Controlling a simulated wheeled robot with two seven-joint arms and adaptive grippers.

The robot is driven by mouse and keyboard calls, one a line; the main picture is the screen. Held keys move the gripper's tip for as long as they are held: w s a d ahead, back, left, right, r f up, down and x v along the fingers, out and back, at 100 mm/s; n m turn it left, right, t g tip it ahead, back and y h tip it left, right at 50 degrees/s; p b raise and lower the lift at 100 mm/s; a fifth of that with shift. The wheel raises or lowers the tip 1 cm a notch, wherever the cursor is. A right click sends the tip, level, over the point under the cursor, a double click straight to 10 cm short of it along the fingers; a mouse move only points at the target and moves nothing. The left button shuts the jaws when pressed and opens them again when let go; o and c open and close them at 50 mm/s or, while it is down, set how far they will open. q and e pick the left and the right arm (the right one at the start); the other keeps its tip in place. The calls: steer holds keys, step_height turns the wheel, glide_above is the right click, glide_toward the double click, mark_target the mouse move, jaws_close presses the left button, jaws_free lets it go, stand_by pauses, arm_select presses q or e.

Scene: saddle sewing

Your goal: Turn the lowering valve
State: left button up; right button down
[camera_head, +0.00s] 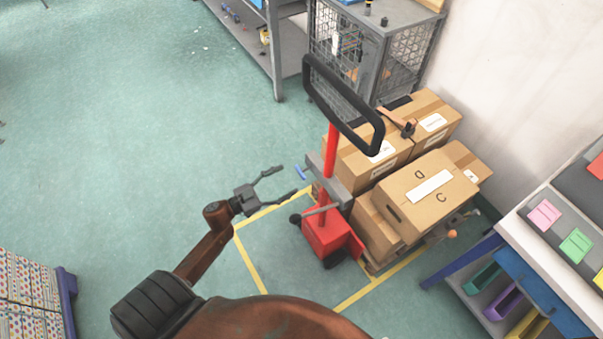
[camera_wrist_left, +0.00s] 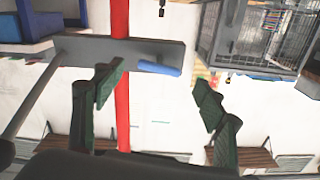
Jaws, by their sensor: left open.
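The red pallet truck (camera_head: 325,237) stands upright with a black loop handle (camera_head: 345,110) on a red post. A grey crossbar (camera_head: 330,175) sits on the post, and a small blue lever (camera_head: 300,172) sticks out from its left end, likely the lowering valve. In the left wrist view the blue lever (camera_wrist_left: 160,70) lies ahead between the fingers, under the grey bar (camera_wrist_left: 110,50). My left gripper (camera_head: 288,181) is open and empty, just left of the blue lever, apparently not touching it. It also shows in the left wrist view (camera_wrist_left: 158,85). My right gripper is out of view.
Cardboard boxes (camera_head: 425,190) are stacked right behind the truck. A wire-mesh cabinet (camera_head: 370,45) stands beyond, and a workbench (camera_head: 555,265) is at the right. A grey rod with a black knob (camera_head: 295,219) juts out below the lever.

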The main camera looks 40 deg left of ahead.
mark_target(300, 173)
arm_select(q)
steer(key=shift+b+x, duration=0.7)
steer(key=shift+x, duration=2.65)
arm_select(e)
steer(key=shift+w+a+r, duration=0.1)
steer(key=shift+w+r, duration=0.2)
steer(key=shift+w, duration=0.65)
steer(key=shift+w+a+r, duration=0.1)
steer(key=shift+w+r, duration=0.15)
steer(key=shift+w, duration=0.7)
arm_select(q)
steer(key=shift+c, duration=0.4)
steer(key=c, duration=1.1)
